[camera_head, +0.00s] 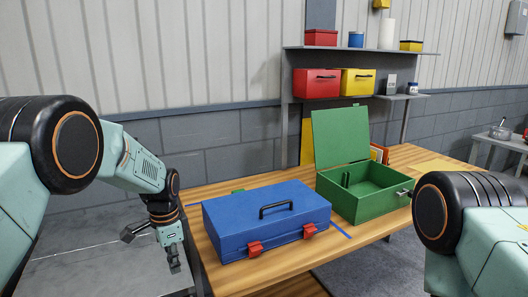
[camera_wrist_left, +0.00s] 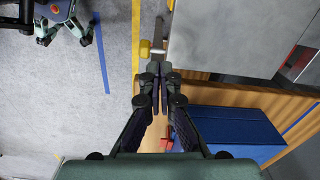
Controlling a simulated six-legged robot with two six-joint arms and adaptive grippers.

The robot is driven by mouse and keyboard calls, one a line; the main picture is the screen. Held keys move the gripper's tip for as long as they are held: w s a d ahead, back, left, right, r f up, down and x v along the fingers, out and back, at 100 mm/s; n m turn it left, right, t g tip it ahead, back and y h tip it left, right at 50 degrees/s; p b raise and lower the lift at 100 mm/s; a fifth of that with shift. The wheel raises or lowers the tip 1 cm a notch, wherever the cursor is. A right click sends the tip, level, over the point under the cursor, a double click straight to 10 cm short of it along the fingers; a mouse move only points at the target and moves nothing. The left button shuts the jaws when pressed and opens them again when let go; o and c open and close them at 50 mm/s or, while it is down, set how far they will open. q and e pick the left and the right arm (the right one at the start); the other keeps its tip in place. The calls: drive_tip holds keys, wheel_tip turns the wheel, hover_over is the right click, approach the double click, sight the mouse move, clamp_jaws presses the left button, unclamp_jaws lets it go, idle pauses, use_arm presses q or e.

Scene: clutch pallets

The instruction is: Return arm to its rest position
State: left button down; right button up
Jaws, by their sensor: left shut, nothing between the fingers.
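My left gripper (camera_head: 174,262) hangs fingers down in the head view, left of the blue toolbox and beside the wooden table's left end. Its two fingers are together with nothing between them, and they also show in the left wrist view (camera_wrist_left: 160,70). My left arm comes in from the left and bends down to it. My right arm shows at the right edge of the head view, but its gripper is out of sight.
A closed blue toolbox (camera_head: 264,222) with red latches and an open green box (camera_head: 357,205) stand on the wooden table (camera_head: 235,284). A grey surface (camera_head: 90,255) lies left. Shelves with red (camera_head: 317,84) and yellow bins (camera_head: 357,82) stand behind. Open floor (camera_wrist_left: 60,110) shows in the wrist view.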

use_arm(q)
drive_tip(key=s+f+n+b, duration=0.3)
drive_tip(key=s+f, duration=0.6)
drive_tip(key=f, duration=0.3)
drive_tip(key=s+f+n+b, duration=0.2)
drive_tip(key=s+f+b, duration=0.1)
drive_tip(key=s+f, duration=0.7)
drive_tip(key=s+f+n+b, duration=0.2)
drive_tip(key=s+f+n, duration=0.1)
drive_tip(key=s, duration=0.8)
drive_tip(key=s+f+n+b, duration=0.3)
drive_tip(key=s, duration=0.8)
drive_tip(key=shift+s+a+f+n, duration=0.2)
drive_tip(key=shift+a+f+n, duration=0.1)
drive_tip(key=shift+a+f, duration=0.1)
